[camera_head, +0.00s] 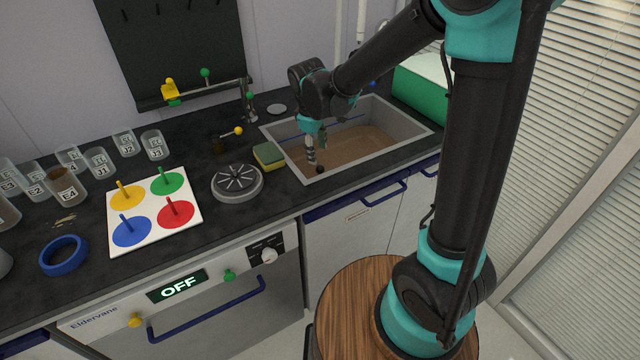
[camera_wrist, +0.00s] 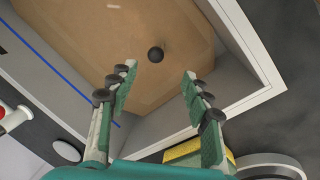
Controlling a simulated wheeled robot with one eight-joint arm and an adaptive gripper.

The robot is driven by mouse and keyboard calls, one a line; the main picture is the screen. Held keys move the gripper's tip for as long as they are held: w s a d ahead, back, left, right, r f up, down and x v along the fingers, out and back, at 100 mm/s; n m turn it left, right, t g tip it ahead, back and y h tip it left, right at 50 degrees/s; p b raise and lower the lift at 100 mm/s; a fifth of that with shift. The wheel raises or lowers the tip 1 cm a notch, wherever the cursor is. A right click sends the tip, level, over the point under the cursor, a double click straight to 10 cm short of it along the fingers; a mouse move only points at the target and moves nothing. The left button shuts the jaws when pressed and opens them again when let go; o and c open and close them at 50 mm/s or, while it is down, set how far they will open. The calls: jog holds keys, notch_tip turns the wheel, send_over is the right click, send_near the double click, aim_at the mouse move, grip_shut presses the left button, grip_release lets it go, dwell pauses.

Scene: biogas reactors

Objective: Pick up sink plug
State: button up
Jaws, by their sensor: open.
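A small round black knob (camera_head: 320,169), which looks like the top of the sink plug, shows in the sink's brown liquid near the front left corner. Anything below the knob is hidden. It also shows in the wrist view (camera_wrist: 156,54), a little beyond the fingertips and roughly centred between them. My gripper (camera_head: 316,153) points down into the sink (camera_head: 405,137) and is open and empty. In the wrist view its two fingers (camera_wrist: 159,70) are spread apart. No contact with the knob is visible.
A yellow-green sponge (camera_head: 268,155) lies at the sink's left rim, with a round grey burner-like disc (camera_head: 237,182) further left. A flat grey disc (camera_head: 277,108) lies behind the sink near the tap (camera_head: 247,100). The sink walls enclose the gripper closely at front and left.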

aim_at(320, 166)
jog(key=f, duration=0.2)
jog(key=w+f, duration=0.1)
jog(key=f, duration=0.2)
jog(key=shift+d+f, duration=0.15)
jog(key=shift+d, duration=0.05)
jog(key=f, duration=0.1)
jog(key=w+f, duration=0.1)
jog(key=f, duration=0.2)
jog(key=shift+w, duration=0.3)
jog(key=shift+d+f, duration=0.1)
jog(key=shift+f, duration=0.45)
jog(key=shift+c, duration=0.4)
grip_shut()
